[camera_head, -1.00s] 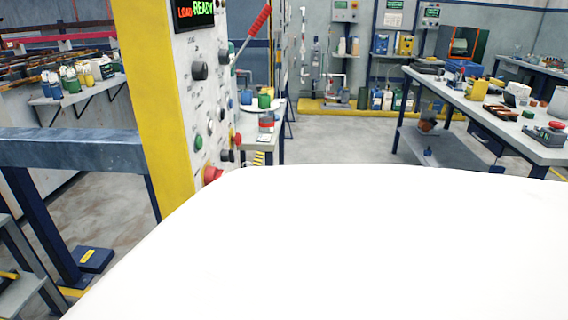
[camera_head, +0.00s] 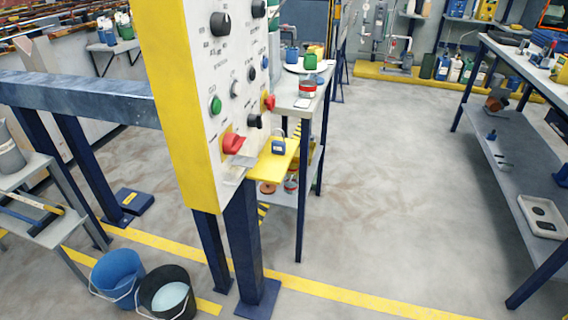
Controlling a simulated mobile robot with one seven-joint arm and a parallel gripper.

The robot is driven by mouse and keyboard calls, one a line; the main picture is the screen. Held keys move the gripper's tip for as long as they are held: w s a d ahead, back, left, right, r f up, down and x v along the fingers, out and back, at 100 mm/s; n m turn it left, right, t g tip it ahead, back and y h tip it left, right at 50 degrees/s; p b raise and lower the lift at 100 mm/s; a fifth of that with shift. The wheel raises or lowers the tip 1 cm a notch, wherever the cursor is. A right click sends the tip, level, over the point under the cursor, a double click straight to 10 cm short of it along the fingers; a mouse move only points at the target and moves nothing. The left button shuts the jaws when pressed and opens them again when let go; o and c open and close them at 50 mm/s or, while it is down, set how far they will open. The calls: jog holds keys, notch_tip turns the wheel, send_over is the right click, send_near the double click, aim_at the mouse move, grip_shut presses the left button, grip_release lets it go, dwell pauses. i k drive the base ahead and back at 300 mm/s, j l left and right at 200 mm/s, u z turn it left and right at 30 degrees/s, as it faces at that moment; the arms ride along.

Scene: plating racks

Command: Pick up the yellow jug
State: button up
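A yellow jug (camera_head: 486,10) with a dark label stands on the back wall shelf at the top right of the head view, cut by the frame's top edge. Another yellow item (camera_head: 561,70) sits on the right workbench, cut off by the right edge; I cannot tell if it is a jug. My gripper is not in view.
A control panel (camera_head: 232,60) on a yellow-edged post stands close in front. Blue (camera_head: 118,268) and black (camera_head: 165,292) buckets are on the floor at lower left. The right workbench (camera_head: 520,62) has a lower shelf. The floor between is clear.

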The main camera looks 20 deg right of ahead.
aim_at(293, 167)
jog(key=z, duration=0.75)
jog(key=i+l, duration=1.85)
jog(key=i, duration=0.15)
jog(key=i+j, duration=0.1)
jog(key=j, duration=0.3)
jog(key=i+j, duration=0.1)
jog(key=j, duration=0.25)
jog(key=u, duration=0.05)
